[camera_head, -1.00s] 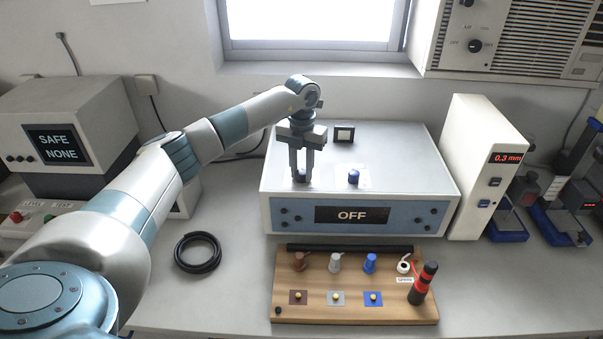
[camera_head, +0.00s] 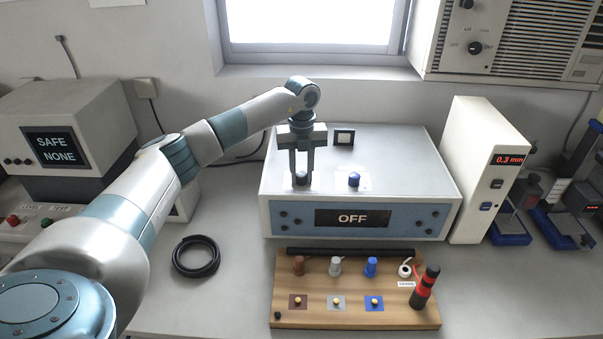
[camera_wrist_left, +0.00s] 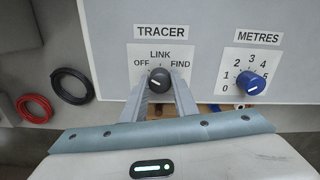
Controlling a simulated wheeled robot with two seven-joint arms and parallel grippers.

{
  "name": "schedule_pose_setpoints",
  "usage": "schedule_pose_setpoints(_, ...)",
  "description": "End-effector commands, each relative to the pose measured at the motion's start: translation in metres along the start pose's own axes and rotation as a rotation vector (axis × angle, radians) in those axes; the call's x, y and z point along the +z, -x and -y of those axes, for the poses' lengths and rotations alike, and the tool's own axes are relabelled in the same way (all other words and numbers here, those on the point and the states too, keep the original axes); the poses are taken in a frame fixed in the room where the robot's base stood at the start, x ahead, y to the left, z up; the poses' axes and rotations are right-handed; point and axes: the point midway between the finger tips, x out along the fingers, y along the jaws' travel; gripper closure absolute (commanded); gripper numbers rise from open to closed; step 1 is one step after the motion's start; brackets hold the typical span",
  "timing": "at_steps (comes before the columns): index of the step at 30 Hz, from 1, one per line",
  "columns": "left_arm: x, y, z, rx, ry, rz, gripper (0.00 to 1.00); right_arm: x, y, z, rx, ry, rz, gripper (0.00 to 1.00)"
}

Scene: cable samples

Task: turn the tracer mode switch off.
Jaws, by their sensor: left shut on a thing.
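The tracer mode switch is a black round knob (camera_wrist_left: 159,80) in the left wrist view, under a TRACER label with OFF, LINK and FIND around it. Its white mark is small, and I cannot tell for sure which word it points at. My left gripper (camera_head: 302,180) points down over the top of the grey tracer box (camera_head: 390,170), with its two fingers shut on the knob, one on each side. In the head view the knob (camera_head: 301,178) shows dark between the fingertips. The box's front display (camera_head: 352,218) reads OFF. My right gripper is not in view.
A blue METRES knob (camera_wrist_left: 250,84) sits to the right of the switch. A wooden board (camera_head: 355,317) with coloured posts lies before the box. A white gauge (camera_head: 485,180) reading 0.3 mm stands at right. A black cable coil (camera_head: 196,257) lies at left.

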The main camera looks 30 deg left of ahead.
Motion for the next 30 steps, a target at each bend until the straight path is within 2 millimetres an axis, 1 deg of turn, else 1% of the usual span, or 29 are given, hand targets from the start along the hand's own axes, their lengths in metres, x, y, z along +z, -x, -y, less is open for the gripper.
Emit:
schedule_pose_setpoints(6,0.002,0.002,0.000,-0.003,0.003,0.004,0.96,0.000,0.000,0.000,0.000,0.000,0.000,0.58)
schedule_pose_setpoints(7,0.002,0.002,0.000,-0.003,0.003,0.004,0.69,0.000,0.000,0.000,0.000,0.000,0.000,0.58)
schedule_pose_setpoints(9,0.002,0.002,0.000,-0.002,0.003,0.004,0.55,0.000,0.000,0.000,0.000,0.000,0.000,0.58)
schedule_pose_setpoints(18,0.001,0.001,0.000,-0.001,0.000,0.002,0.55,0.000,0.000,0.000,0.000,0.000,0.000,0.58)
schedule_pose_setpoints(22,0.001,0.004,0.000,-0.002,0.000,0.002,0.55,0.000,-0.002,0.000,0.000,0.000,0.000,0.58)
schedule_pose_setpoints(26,0.001,0.013,0.001,-0.003,0.000,0.003,0.55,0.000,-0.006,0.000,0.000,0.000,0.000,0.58)
schedule_pose_setpoints(30,0.001,0.031,0.000,-0.003,-0.001,0.005,0.55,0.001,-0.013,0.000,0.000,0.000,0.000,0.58)
